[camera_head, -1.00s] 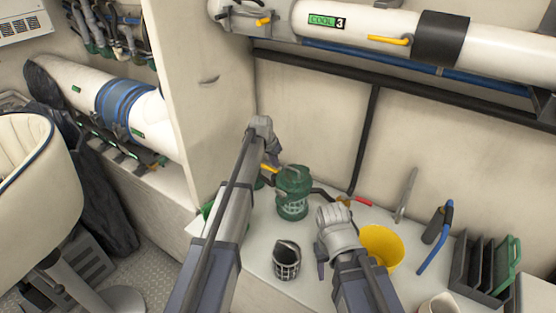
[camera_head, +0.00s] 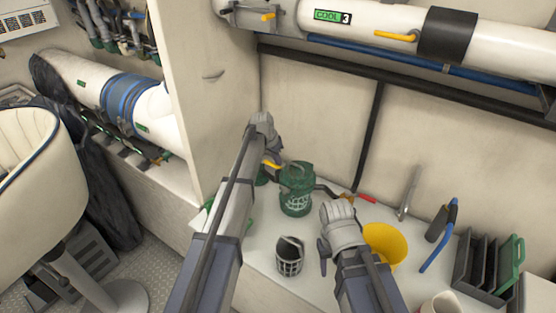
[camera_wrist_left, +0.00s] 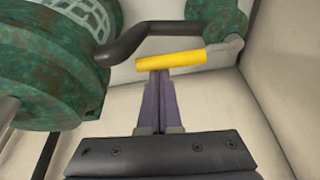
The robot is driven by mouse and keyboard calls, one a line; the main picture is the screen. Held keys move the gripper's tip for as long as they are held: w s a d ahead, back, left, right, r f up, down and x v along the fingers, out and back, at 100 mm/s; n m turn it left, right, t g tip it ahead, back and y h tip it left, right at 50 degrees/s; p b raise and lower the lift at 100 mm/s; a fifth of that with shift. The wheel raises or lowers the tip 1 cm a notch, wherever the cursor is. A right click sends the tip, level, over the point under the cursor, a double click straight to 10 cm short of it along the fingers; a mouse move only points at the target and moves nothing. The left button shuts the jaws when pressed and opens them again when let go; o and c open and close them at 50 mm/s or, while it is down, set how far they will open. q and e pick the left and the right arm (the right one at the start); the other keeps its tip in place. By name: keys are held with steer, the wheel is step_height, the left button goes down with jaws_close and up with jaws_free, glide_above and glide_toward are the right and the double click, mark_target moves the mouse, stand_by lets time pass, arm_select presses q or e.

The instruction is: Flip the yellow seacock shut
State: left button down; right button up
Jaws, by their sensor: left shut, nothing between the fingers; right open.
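The yellow seacock handle (camera_head: 271,165) shows in part beside the green strainer (camera_head: 296,190), partly hidden by my left arm. In the left wrist view the yellow handle (camera_wrist_left: 170,60) lies nearly level across the picture, joined to a green valve body (camera_wrist_left: 228,45) at its right end. My left gripper (camera_wrist_left: 160,74) is shut and empty, with its fingertips right at the handle's near side. I cannot tell whether they touch it. My right gripper (camera_head: 324,256) is open, above the counter right of the strainer.
A dark mesh basket (camera_head: 289,259) and a yellow bucket (camera_head: 384,244) stand near my right gripper. A red-handled valve (camera_head: 366,198) sits behind. A dark curved pipe (camera_wrist_left: 150,35) runs close above the yellow handle. Other yellow levers (camera_head: 397,36) are on the upper pipe.

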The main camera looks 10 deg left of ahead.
arm_select(q)
steer(key=s+a+m+g+h, duration=0.1)
steer(key=s+a+m+g, duration=0.1)
steer(key=s+a+m, duration=0.4)
steer(key=shift+a+m+h, duration=0.4)
steer(key=shift+a+m, duration=0.6)
steer(key=shift+a, duration=0.5)
steer(key=shift+s, duration=0.15)
step_height(320, 180, up, 10)
steer(key=p, duration=1)
steer(key=shift+d, duration=0.2)
